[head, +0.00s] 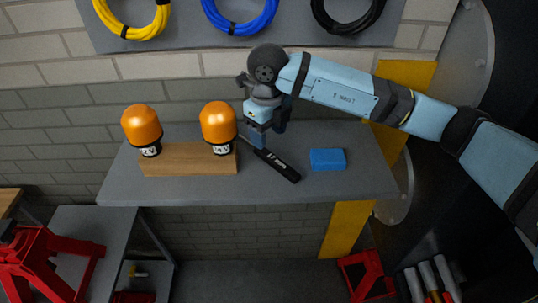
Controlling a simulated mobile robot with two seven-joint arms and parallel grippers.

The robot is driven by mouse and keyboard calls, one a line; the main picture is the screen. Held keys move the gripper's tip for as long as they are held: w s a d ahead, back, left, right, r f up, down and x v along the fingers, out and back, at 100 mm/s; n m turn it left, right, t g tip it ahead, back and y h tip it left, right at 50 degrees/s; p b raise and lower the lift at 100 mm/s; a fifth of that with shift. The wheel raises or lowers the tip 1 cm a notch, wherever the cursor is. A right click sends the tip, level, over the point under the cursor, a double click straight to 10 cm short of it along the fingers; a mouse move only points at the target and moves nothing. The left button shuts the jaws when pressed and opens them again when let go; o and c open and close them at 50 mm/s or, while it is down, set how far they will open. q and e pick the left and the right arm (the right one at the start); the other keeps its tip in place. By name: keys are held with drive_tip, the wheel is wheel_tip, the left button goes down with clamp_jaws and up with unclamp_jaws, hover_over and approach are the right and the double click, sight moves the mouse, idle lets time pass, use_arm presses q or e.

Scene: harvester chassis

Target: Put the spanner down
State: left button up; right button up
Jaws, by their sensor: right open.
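The spanner (278,166) is a long dark tool with white marking that looks like "17" on its handle. It lies slantwise on the grey shelf (350,185), between the wooden block and a blue block. My right gripper (258,140) points down at the upper left end of the spanner, with its jaws open. The fingers overlap that end in the view, so I cannot tell whether they touch it. The end under the fingers is partly hidden. My left gripper is not in view.
Two orange-domed items, left (142,125) and right (218,123), stand on a wooden block (185,165) left of the gripper. A blue block (328,160) lies right of the spanner. The shelf's right end is clear. Yellow, blue and black cable coils hang behind.

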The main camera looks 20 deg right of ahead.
sight(270, 155)
wheel_tip(270, 155, down, 2)
drive_tip(key=shift+f, duration=0.1)
drive_tip(key=f+p, duration=0.1)
drive_tip(key=f, duration=0.3)
drive_tip(key=shift+d, duration=0.2)
drive_tip(key=shift+f, duration=0.5)
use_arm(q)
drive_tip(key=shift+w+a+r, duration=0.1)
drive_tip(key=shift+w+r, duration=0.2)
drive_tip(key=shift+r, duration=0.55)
use_arm(e)
clamp_jaws()
